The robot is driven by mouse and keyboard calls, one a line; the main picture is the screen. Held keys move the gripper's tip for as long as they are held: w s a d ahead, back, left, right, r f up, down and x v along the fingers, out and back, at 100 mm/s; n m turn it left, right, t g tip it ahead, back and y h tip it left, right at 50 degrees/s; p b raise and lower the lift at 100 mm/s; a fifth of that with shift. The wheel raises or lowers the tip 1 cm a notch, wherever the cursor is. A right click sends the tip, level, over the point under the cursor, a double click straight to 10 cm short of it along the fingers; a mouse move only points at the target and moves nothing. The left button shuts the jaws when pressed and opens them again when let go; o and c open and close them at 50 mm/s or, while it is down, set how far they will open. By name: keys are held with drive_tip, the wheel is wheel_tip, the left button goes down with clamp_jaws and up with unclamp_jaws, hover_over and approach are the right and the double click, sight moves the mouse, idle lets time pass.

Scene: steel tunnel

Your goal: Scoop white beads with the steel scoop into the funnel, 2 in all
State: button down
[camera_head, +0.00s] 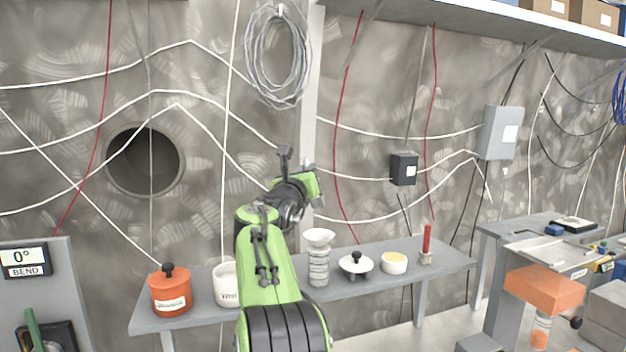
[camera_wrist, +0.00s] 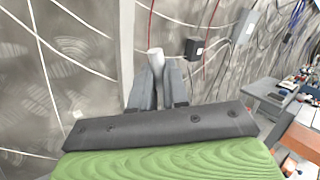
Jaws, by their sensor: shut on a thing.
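My gripper (camera_wrist: 158,84) is shut on a pale grey, round-ended piece that I take to be the steel scoop (camera_wrist: 155,56). Its bowl is hidden, so I cannot tell whether it holds beads. In the head view my gripper is raised above the bench in front of the wall, small and dark. The white funnel (camera_head: 319,236) sits upright on a ribbed clear vessel (camera_head: 318,266) on the bench, below and right of my gripper. A white pot with a partly hidden label (camera_head: 224,286) stands left of my arm. The arm covers its right side, and its contents do not show.
An orange pot (camera_head: 171,293) with a black-knobbed lid stands at the bench's left. Right of the funnel are a white black-knobbed lid (camera_head: 356,264), a bowl with yellow contents (camera_head: 394,264) and a red-handled tool (camera_head: 427,240). Cables hang along the wall behind.

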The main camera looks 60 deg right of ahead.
drive_tip(key=w+a+f+n+t+b, duration=0.4)
drive_tip(key=f+n+t+b, duration=0.55)
drive_tip(key=n, duration=0.85)
drive_tip(key=s+d+r+m+g+p, duration=0.2)
drive_tip(key=r+m+g+p, duration=0.1)
drive_tip(key=m+p, duration=0.2)
drive_tip(key=s+d+r+m+g+y+p, duration=0.1)
drive_tip(key=r+m+g+p, duration=0.3)
drive_tip(key=m, duration=0.5)
drive_tip(key=s+d+r+m+g+p, duration=0.3)
drive_tip(key=r+m+p, duration=0.1)
drive_tip(key=m, duration=0.3)
drive_tip(key=shift+d+g+y+p, duration=0.1)
drive_tip(key=shift+g+y+p, duration=0.25)
drive_tip(key=shift+p, duration=0.45)
drive_tip(key=shift+r+p, duration=1.2)
drive_tip(key=shift+r, duration=0.5)
